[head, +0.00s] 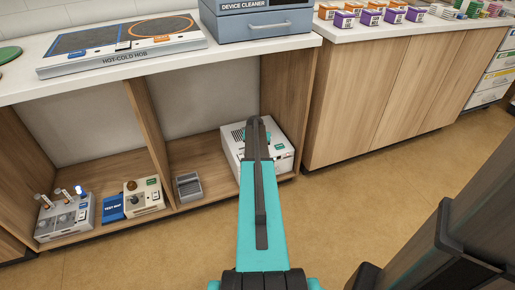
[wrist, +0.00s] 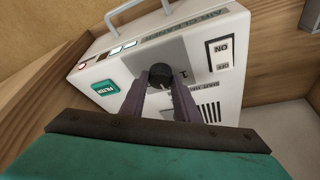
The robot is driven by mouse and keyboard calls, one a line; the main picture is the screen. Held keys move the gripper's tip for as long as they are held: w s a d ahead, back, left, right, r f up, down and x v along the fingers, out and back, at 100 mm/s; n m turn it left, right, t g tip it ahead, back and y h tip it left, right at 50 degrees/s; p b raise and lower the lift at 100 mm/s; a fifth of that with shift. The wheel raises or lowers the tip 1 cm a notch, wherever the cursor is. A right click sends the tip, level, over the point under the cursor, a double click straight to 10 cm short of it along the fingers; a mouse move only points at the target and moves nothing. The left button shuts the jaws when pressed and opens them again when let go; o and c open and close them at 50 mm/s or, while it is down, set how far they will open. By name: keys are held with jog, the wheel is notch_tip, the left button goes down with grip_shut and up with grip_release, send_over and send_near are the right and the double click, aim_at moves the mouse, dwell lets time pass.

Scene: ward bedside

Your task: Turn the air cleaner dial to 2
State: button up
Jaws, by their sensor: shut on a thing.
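The air cleaner (head: 284,152) is a white box in the low open shelf, behind my arm in the head view. In the wrist view its white top (wrist: 232,88) fills the middle, with upside-down lettering. A dark round dial (wrist: 160,71) sits on a grey plate there. My gripper (wrist: 160,84) is shut on the dial, one finger at each side. My arm and gripper (head: 257,123) hide the dial in the head view. I cannot tell which number the dial points to.
A green FILTER button (wrist: 105,88), an ON/OFF panel (wrist: 219,53) and a handle (wrist: 135,10) are close to the dial. The countertop (head: 90,88) overhangs the shelf, and a wooden divider (head: 160,145) stands left. A grey box (head: 188,186) sits beside the cleaner.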

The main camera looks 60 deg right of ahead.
jog(key=shift+w+a+m, duration=0.1)
jog(key=shift+w+m, duration=0.3)
jog(key=shift+m, duration=0.1)
jog(key=o, duration=1)
jog(key=shift+o, duration=0.2)
jog(key=shift+s, duration=0.2)
jog(key=shift+g, duration=0.3)
jog(key=shift+s+r, duration=0.1)
jog(key=p+v, duration=0.3)
jog(key=v, duration=1)
jog(key=shift+a+r, duration=0.2)
jog(key=shift+a, duration=0.15)
